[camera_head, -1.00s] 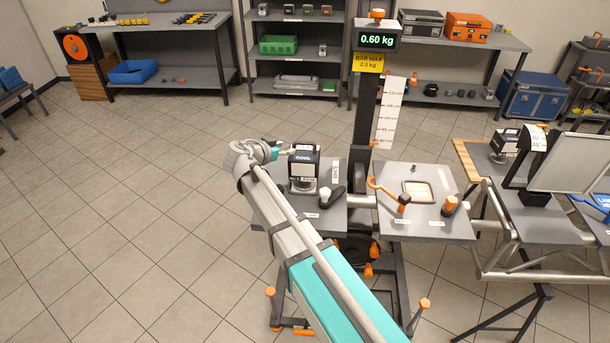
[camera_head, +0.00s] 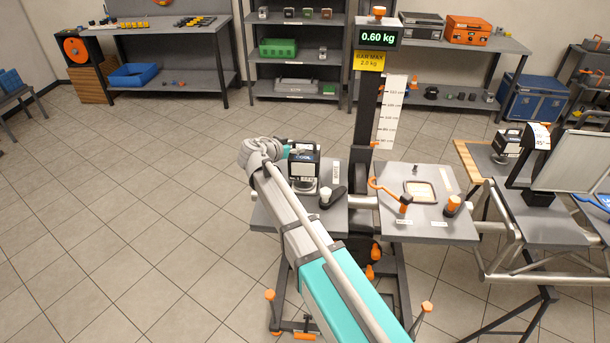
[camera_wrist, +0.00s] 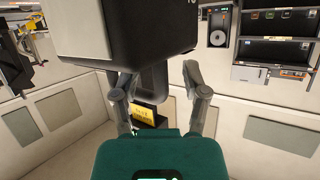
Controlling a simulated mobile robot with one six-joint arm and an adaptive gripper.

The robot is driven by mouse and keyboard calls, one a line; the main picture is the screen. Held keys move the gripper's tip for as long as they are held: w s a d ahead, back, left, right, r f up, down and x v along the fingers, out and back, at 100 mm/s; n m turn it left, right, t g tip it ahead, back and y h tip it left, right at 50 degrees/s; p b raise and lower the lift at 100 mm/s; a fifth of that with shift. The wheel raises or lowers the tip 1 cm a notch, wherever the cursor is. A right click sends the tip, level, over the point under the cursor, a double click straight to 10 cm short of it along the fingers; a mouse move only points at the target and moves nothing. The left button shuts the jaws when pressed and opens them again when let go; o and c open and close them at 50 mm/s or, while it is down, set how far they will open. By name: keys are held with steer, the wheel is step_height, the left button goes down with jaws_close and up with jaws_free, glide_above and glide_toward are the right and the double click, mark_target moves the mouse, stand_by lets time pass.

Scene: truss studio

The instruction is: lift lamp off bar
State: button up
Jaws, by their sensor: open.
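The lamp (camera_head: 304,168) is a dark box marked COOL with a white front. It stands upright over the left grey panel (camera_head: 270,214); how it joins the bar is not clear. A short grey bar section (camera_head: 363,202) shows between the two panels. In the wrist view the dark lamp body (camera_wrist: 125,35) fills the upper left, close to my gripper (camera_wrist: 158,80). My fingers are spread apart, with a dark loop-like part (camera_wrist: 153,104) showing between them; contact cannot be told. In the head view my wrist hides most of the gripper, left of the lamp.
A display (camera_head: 377,37) reads 0.60 kg above a yellow sign (camera_head: 369,61) reading BAR MAX 2.0 kg. A black knob-like piece (camera_head: 335,195) lies right of the lamp. The right panel (camera_head: 440,222) holds an orange hook (camera_head: 388,190). Floor left of the stand is clear.

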jaws_close()
steer(key=shift+r, duration=0.15)
stand_by(0.6)
step_height(320, 180, up, 3)
steer(key=p, duration=0.3)
steer(key=s+d+r+p, duration=0.2)
steer(key=s+r+p, duration=0.7)
steer(key=s, duration=0.4)
steer(key=shift+s+d+r+p, duration=0.35)
steer(key=shift+r+p, duration=0.05)
steer(key=shift+p, duration=0.1)
steer(key=shift+f, duration=0.1)
stand_by(0.4)
